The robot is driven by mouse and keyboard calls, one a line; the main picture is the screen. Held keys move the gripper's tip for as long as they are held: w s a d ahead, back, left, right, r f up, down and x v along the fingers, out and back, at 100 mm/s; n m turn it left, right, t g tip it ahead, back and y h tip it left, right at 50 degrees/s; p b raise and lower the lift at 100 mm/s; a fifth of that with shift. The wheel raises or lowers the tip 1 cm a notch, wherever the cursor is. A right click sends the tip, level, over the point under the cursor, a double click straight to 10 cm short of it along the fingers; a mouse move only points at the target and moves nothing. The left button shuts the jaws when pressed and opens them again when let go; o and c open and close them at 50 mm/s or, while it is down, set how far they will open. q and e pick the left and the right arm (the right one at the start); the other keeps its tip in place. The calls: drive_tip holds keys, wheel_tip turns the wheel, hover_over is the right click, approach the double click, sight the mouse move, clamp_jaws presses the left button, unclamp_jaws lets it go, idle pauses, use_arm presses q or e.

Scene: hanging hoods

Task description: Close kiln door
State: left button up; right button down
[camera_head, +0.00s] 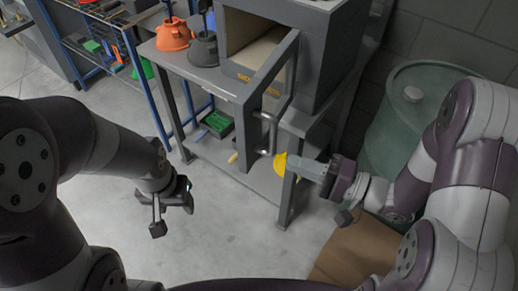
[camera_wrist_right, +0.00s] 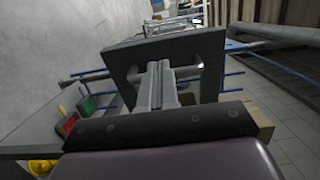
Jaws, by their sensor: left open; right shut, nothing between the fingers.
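The grey kiln (camera_head: 330,45) stands on a metal stand, with its front chamber open. Its grey door (camera_head: 249,110) is swung out toward me and stands ajar, with a pale metal bar handle (camera_head: 268,134) on it. My right gripper (camera_head: 292,164) is shut and empty, pointing left, just below and right of the handle; I cannot tell if it touches anything. My left gripper (camera_head: 172,212) is open and empty over the floor, left of the door.
An orange pot (camera_head: 173,36) and a dark grey pot (camera_head: 203,50) stand left of the kiln. A yellow object (camera_head: 280,163) shows by my right fingertips. A green translucent barrel (camera_head: 402,110) stands at right. A cardboard piece (camera_head: 352,254) lies on the floor. Floor at front left is clear.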

sight(246, 145)
drive_tip(key=x, duration=0.9)
drive_tip(key=shift+w+a, duration=0.1)
drive_tip(key=shift+a, duration=0.05)
